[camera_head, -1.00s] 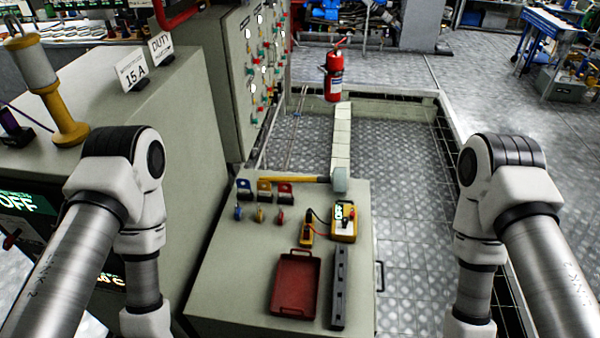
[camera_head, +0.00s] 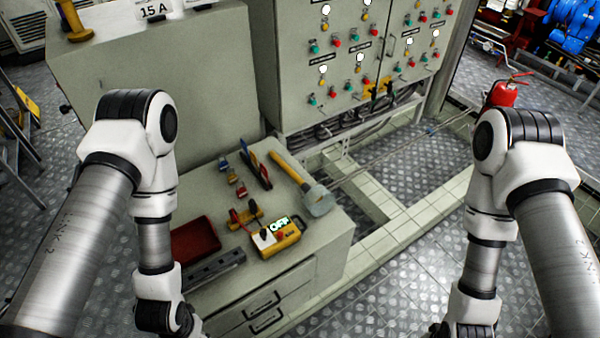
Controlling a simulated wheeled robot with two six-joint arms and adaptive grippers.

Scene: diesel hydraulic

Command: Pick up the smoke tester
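I cannot tell for sure which object is the smoke tester. A yellow stand-like object (camera_head: 73,22) on top of the cabinet at the upper left may be it; its upper part is cut off by the picture's top edge. My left arm comes down at the left, and my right arm at the right. Both grippers are below the picture's bottom edge, so their fingers are hidden.
A grey drawer cabinet (camera_head: 315,278) carries a yellow meter reading OFF (camera_head: 277,238), a mallet (camera_head: 300,180), a red tray (camera_head: 195,240), a dark grey bar (camera_head: 213,270) and small padlocks. A control panel (camera_head: 330,60) stands behind. A fire extinguisher (camera_head: 503,95) is at the right.

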